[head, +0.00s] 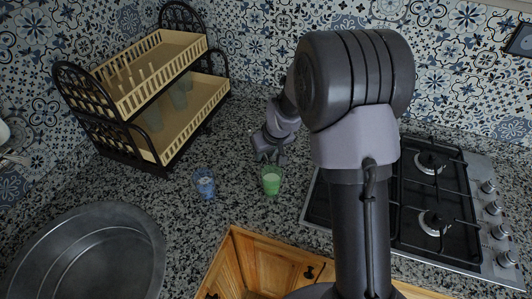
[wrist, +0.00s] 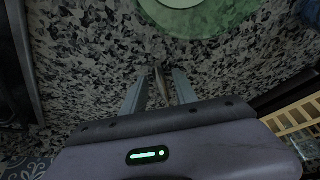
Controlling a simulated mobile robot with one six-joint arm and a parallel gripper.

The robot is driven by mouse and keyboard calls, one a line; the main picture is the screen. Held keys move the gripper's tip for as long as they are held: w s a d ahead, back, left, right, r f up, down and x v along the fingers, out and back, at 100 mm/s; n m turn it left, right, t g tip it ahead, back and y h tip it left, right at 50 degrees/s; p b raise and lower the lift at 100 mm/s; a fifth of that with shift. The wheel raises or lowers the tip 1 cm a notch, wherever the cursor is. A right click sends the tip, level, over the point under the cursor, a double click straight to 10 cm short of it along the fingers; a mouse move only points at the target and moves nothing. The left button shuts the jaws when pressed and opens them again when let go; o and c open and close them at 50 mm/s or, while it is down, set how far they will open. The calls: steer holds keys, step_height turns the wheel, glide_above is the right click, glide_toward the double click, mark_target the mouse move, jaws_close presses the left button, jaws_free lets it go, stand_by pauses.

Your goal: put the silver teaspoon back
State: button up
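The silver teaspoon seems to be the thin, pale metallic piece (wrist: 161,88) between my fingers in the wrist view. Only a short length of it shows, and I cannot tell whether it touches the counter. My gripper (wrist: 157,88) has its two fingers apart, one on each side of the piece, with a gap on both sides. In the head view my gripper (head: 270,157) is low over the speckled counter, just behind the green glass (head: 271,182). I cannot make out the teaspoon there.
A two-tier dish rack (head: 152,143) with cups on its lower tier stands at the back left. A blue glass (head: 204,185) stands left of the green one. A round metal sink (head: 88,262) is front left. The gas hob (head: 410,190) is at the right, behind my arm.

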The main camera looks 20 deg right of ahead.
steer(key=s+a+r+m+p, duration=0.1)
steer(key=s+r+p, duration=0.1)
steer(key=s+r, duration=0.6)
steer(key=s+a+r+m+p, duration=0.1)
steer(key=s+r+p, duration=0.15)
steer(key=r, duration=0.85)
steer(key=s+a+r+m, duration=0.2)
steer(key=s+r, duration=0.1)
steer(key=s, duration=0.7)
steer(key=s+a+r+m+t+y, duration=0.1)
steer(key=s+a+r+m, duration=0.1)
steer(key=s, duration=0.8)
steer(key=shift+s+r+b, duration=0.3)
steer(key=shift+s+r, duration=0.1)
steer(key=shift+r, duration=0.05)
steer(key=shift+f, duration=0.1)
step_height(320, 180, down, 4)
steer(key=b, duration=0.4)
